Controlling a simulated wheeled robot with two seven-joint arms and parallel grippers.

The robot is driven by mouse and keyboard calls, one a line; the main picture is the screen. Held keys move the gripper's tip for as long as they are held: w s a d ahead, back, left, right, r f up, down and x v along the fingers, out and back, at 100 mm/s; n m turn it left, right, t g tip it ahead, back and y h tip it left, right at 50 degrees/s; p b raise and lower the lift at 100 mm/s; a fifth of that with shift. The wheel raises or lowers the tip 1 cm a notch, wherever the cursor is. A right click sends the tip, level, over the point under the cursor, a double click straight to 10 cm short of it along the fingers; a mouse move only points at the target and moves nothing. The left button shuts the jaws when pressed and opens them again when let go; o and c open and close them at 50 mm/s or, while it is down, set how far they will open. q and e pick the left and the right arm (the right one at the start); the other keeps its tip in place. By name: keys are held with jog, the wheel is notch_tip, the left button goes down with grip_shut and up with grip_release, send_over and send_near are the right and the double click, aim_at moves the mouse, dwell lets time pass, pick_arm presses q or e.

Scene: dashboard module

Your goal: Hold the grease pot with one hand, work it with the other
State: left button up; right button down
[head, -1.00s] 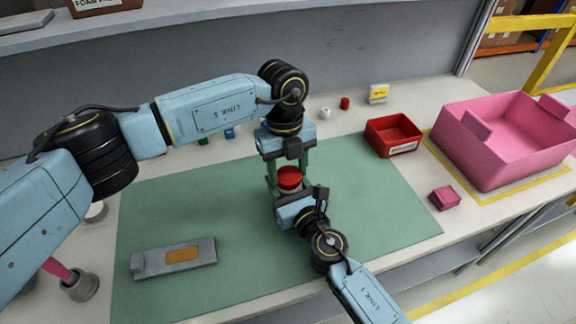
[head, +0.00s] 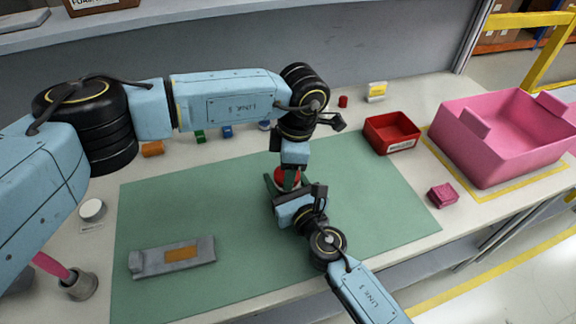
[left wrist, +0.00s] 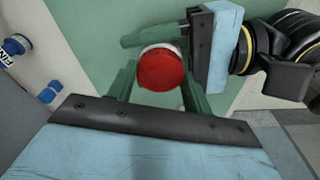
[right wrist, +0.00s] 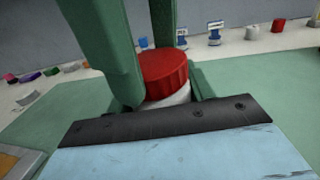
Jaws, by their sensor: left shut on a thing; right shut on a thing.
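The grease pot (head: 285,175) has a red ribbed lid and a white body; it stands near the middle of the green mat. In the right wrist view the red lid (right wrist: 165,68) sits above the white body (right wrist: 176,97). My left gripper (head: 289,178) reaches down from above, shut on the red lid with a green finger on either side; its fingers also show in the left wrist view (left wrist: 160,82). My right gripper (head: 281,187) comes in low from the front, shut on the pot's body. Its fingertips are mostly hidden.
A grey part with an orange patch (head: 150,260) lies at the mat's front left. A red bin (head: 377,138), a pink tote (head: 480,160) and a small pink block (head: 442,195) stand to the right. Several small items line the back. The mat's right side is clear.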

pick_arm(q)
jog(key=m, duration=0.5)
jog(key=shift+s+m+t, duration=0.1)
jog(key=shift+m+t, duration=0.2)
jog(key=shift+m, duration=0.1)
jog(key=o, duration=0.9)
jog(key=shift+o, duration=0.2)
jog(key=shift+r, duration=0.15)
notch_tip(320, 180, up, 4)
jog(key=shift+r, duration=0.1)
jog(key=shift+c, duration=0.4)
